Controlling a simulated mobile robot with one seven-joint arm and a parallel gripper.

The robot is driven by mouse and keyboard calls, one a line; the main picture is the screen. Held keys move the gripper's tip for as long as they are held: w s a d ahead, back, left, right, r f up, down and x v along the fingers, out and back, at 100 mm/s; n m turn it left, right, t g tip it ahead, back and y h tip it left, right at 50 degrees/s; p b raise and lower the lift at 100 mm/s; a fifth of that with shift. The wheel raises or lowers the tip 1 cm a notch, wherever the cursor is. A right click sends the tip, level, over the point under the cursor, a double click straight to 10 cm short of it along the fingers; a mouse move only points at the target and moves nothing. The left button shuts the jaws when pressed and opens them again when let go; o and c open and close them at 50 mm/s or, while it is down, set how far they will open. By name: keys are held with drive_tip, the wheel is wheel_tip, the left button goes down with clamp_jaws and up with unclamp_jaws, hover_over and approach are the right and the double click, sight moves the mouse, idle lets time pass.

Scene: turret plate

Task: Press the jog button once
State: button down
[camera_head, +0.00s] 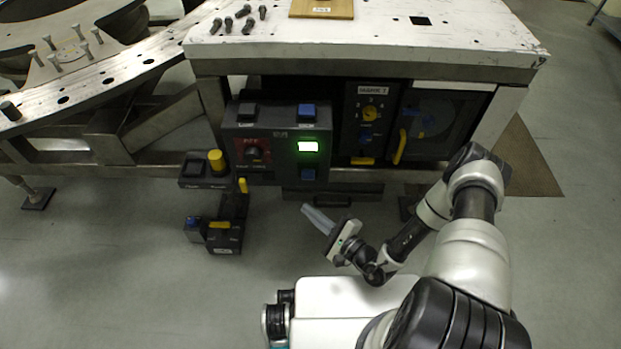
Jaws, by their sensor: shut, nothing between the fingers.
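A dark control panel (277,150) is mounted on the front of the white-topped table. It carries a black button (247,110) at its upper left, a blue button (307,111) at its upper right, a lit green display (308,146) and a lower blue button (308,174). The labels are too small to read, so I cannot tell which one is the jog button. My gripper (307,208) is shut and empty, below the panel's right side in the picture. It points up and left and appears apart from every button.
A side box with a yellow knob (216,160) stands left of the panel, above a low box with a yellow handle (219,225). A dial panel (369,112) and a yellow handle (401,146) are to the right.

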drive_tip(key=shift+w, duration=0.1)
drive_tip(key=b, duration=0.3)
approach(304, 176)
drive_tip(key=shift+w+a+f, duration=0.1)
drive_tip(key=shift+w+a, duration=0.3)
drive_tip(key=shift+a, duration=0.35)
drive_tip(key=shift+w+a+f, duration=0.1)
drive_tip(key=shift+w+a, duration=0.3)
drive_tip(key=shift+a, duration=0.35)
drive_tip(key=shift+w+a+f, duration=0.1)
drive_tip(key=shift+w+a, duration=0.3)
drive_tip(key=shift+a, duration=0.35)
drive_tip(key=shift+w, duration=0.1)
drive_tip(key=shift+w, duration=0.3)
drive_tip(key=shift+w+b, duration=0.4)
drive_tip(key=shift+w, duration=0.3)
idle(0.8)
drive_tip(key=shift+s, duration=0.1)
drive_tip(key=shift+s+p, duration=0.5)
drive_tip(key=shift+s, duration=0.6)
drive_tip(key=shift+s+p, duration=0.95)
drive_tip(key=shift+s, duration=1.45)
